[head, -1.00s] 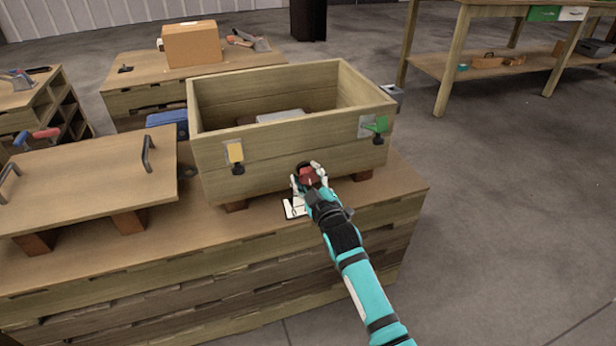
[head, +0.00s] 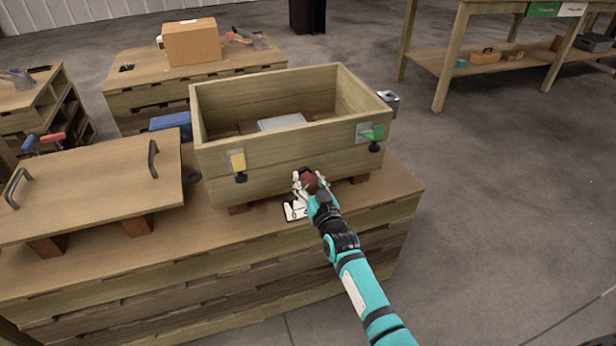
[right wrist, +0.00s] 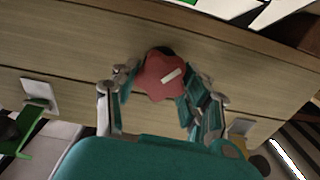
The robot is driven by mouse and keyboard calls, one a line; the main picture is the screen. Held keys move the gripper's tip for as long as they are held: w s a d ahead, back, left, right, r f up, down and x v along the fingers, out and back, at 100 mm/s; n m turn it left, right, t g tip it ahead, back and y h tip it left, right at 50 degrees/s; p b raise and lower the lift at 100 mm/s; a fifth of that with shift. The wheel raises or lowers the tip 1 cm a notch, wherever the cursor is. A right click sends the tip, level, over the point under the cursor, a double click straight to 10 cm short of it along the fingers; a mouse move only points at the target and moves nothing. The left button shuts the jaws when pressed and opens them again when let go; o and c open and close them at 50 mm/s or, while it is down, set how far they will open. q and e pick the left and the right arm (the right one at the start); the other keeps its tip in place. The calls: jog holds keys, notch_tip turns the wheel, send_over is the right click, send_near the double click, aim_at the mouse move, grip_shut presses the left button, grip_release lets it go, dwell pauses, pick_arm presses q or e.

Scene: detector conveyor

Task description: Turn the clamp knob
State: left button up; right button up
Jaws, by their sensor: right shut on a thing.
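The clamp knob (head: 310,182) is red and star-shaped, with a pale bar mark on its face. It sits low on the front of the wooden crate (head: 220,180), and in the right wrist view the knob (right wrist: 163,76) shows against the planks with a dark piece behind it. My right gripper (head: 310,187) is shut on the knob, and in the right wrist view its fingers (right wrist: 157,92) lie on both sides of it. My left gripper is in neither view.
A yellow latch (head: 238,161) and a green latch (head: 373,133) are on the crate's front. A grey block (head: 282,121) lies inside the crate. A wooden lid with two handles (head: 95,190) rests on the bench at left. Floor at right is clear.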

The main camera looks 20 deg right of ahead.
jog(key=m+p, duration=0.1)
jog(key=m, duration=0.2)
jog(key=shift+m, duration=0.4)
jog(key=shift+d+m, duration=0.1)
jog(key=shift+m, duration=0.7)
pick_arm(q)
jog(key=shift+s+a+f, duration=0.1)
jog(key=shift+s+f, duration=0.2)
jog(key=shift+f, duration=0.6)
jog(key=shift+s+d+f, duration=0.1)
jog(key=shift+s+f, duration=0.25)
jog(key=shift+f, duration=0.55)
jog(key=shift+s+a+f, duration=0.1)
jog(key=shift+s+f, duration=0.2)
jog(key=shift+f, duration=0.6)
pick_arm(e)
jog(key=shift+f+m, duration=0.1)
jog(key=shift+m, duration=1.1)
jog(key=o, duration=1.2)
jog(key=shift+s, duration=0.3)
jog(key=s, duration=1.1)
jog(key=shift+s+d, duration=0.2)
jog(key=shift+d, duration=0.05)
